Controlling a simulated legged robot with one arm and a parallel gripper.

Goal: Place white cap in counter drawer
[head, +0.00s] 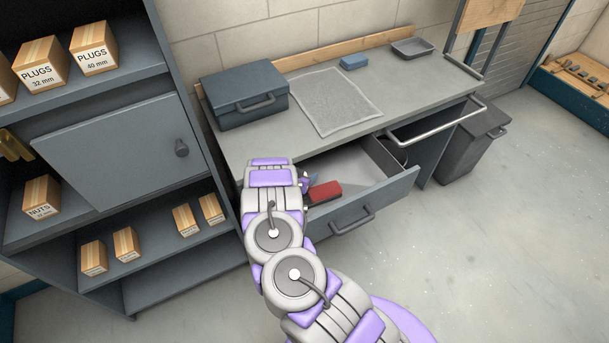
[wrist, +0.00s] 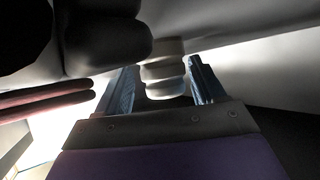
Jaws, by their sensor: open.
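The counter drawer (head: 390,199) is pulled open under the worktop in the head view. My arm reaches to its left side, and a small part of my gripper (head: 305,183) shows over the drawer; the rest is hidden behind the arm. In the wrist view my gripper (wrist: 163,88) is open, with its two blue fingers apart. A white stepped round piece, which looks like the white cap (wrist: 163,72), is between or just beyond the fingertips. I cannot tell whether it touches a finger or what it rests on. The cap is not visible in the head view.
A red object (head: 325,192) lies in the drawer beside my gripper. Dark rounded shapes (wrist: 105,40) and red bars (wrist: 45,99) are close by in the wrist view. The counter (head: 300,128) above holds a toolbox (head: 243,95), a grey mat (head: 335,100) and a tray (head: 412,48).

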